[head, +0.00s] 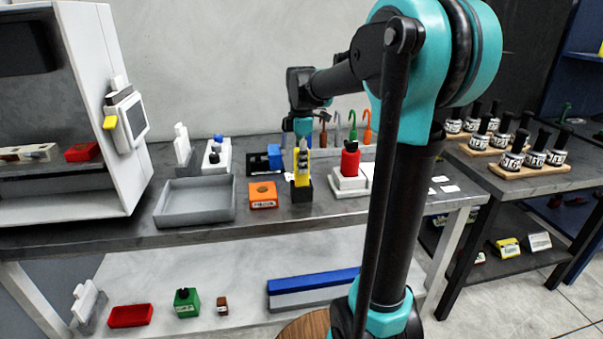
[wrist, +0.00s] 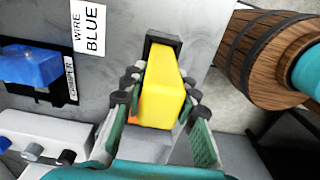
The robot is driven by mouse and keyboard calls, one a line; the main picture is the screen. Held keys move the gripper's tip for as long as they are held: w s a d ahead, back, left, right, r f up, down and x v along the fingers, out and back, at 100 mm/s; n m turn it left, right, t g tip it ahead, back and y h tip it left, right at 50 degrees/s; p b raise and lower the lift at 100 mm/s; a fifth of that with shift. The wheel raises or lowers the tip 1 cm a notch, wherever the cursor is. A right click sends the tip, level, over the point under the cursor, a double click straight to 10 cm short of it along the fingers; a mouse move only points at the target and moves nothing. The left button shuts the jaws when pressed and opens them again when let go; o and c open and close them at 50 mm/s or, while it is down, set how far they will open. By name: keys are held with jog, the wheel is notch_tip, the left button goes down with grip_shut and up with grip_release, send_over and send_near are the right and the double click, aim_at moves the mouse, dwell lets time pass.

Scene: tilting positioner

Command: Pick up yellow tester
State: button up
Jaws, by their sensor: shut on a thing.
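The yellow tester (head: 302,170) stands upright in a small black holder (head: 301,193) on the grey bench in the head view. In the wrist view the yellow tester (wrist: 160,91) lies between the fingers of my gripper (wrist: 157,100), with the black holder (wrist: 162,40) at its far end. My gripper (head: 302,145) comes down on the tester from above and is shut on it. The tester's lower end is still at the holder; I cannot tell whether it is clear of it.
An orange block (head: 263,194) and a grey tray (head: 195,218) stand left of the tester. A red item on a white base (head: 348,184) stands close on the right. A blue-and-black crimper (head: 264,160) is behind. A label reading WIRE BLUE (wrist: 89,28) lies nearby.

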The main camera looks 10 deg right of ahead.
grip_shut()
